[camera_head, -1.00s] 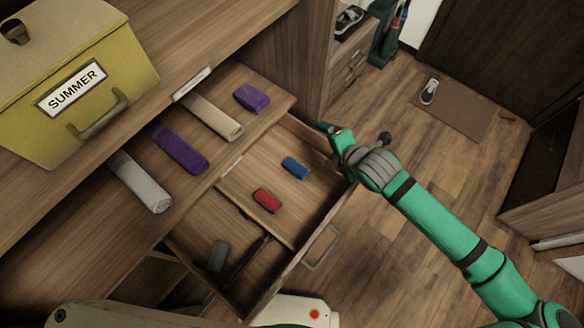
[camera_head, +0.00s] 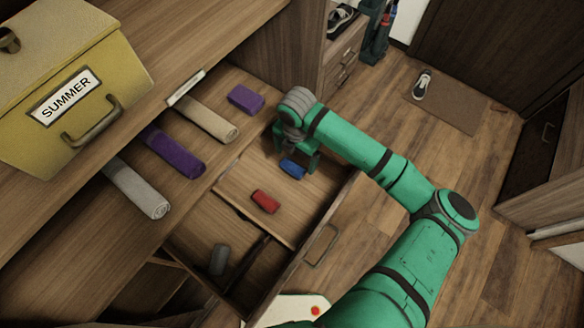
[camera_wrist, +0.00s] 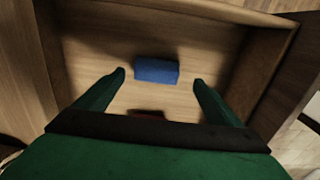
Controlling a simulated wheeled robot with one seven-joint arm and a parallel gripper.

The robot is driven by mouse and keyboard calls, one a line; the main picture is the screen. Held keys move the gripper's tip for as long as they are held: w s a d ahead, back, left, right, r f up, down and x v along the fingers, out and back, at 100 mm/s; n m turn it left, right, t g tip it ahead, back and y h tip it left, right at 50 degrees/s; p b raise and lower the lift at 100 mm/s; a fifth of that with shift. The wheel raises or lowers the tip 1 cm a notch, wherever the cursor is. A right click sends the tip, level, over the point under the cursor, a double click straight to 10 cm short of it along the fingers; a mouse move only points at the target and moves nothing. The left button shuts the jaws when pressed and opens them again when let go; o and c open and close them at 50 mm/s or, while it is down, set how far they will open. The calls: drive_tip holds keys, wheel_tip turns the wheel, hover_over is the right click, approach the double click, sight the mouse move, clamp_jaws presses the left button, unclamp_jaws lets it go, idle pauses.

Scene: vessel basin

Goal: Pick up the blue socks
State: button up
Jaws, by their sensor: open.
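The blue socks (camera_head: 292,169) are a small rolled bundle lying on the floor of the open drawer (camera_head: 236,193), in its back right part. My gripper (camera_head: 298,158) is over the drawer, just above the blue socks, pointing down and open. In the wrist view the blue socks (camera_wrist: 156,70) lie a little beyond and between the two spread green fingertips (camera_wrist: 160,78). The fingers do not appear to touch them. In the head view my gripper hides part of the drawer around the socks.
A red bundle (camera_head: 264,201) lies close to the blue one, and a dark grey bundle (camera_head: 219,259) lies in the front left compartment. Drawer walls stand close around. Above are rolled purple (camera_head: 174,152), beige (camera_head: 207,119) and grey (camera_head: 137,188) items and a yellow SUMMER box (camera_head: 70,90).

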sight(294, 165)
drive_tip(key=shift+a+f, duration=0.15)
drive_tip(key=shift+f, duration=1.45)
drive_tip(key=shift+a+f, duration=0.15)
drive_tip(key=shift+f, duration=1.4)
drive_tip(key=c, duration=1.1)
